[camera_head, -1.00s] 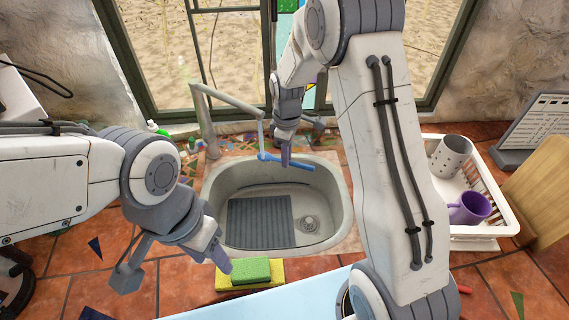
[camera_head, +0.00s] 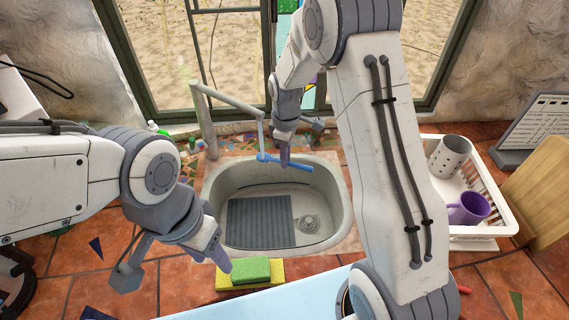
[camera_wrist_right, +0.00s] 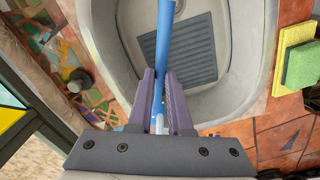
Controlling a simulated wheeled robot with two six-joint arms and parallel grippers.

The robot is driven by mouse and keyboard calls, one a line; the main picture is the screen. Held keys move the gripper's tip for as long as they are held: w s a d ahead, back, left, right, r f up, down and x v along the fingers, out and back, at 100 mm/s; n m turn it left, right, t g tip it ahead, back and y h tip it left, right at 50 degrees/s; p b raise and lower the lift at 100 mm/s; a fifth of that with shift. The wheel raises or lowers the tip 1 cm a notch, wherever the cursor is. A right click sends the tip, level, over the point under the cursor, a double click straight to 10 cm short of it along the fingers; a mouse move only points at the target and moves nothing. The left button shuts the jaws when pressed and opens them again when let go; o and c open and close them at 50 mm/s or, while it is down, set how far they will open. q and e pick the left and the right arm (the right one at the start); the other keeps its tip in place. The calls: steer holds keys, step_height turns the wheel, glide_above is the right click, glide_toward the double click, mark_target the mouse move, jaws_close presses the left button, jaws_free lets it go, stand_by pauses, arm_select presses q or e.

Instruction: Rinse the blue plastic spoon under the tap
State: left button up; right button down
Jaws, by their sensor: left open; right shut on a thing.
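The blue plastic spoon (camera_head: 297,165) is held level over the back of the sink (camera_head: 210,190), below the tap (camera_head: 230,98). My right gripper (camera_head: 284,160) is shut on it. In the right wrist view, the blue handle (camera_wrist_right: 165,35) extends from between the purple fingers (camera_wrist_right: 160,105) over the basin. A thin pale blue strand (camera_head: 261,135) runs from the spout's end down to the spoon's left end; it looks like water, but I cannot be sure. My left gripper (camera_head: 222,258) is open and empty at the sink's front left edge, beside the green sponge.
A green sponge (camera_head: 251,270) lies on a yellow one (camera_head: 292,271) in front of the sink. A white dish rack (camera_head: 490,232) with a purple mug (camera_head: 468,208) and a grey perforated cup (camera_head: 447,158) stands right. A wooden board (camera_head: 540,190) is beyond it. The window is behind.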

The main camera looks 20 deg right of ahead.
steer(key=shift+d, duration=0.2)
steer(key=shift+a, duration=0.25)
steer(key=shift+a, duration=0.4)
steer(key=s, duration=0.4)
steer(key=shift+s+d, duration=0.35)
steer(key=shift+d, duration=0.05)
stand_by(0.8)
steer(key=shift+s+d+r+p, duration=0.2)
steer(key=shift+s+r+p, duration=0.35)
steer(key=shift+s+r, duration=0.35)
steer(key=shift+s+d+r+p, duration=0.15)
steer(key=shift+s+r+p, duration=0.45)
steer(key=shift+s, duration=0.45)
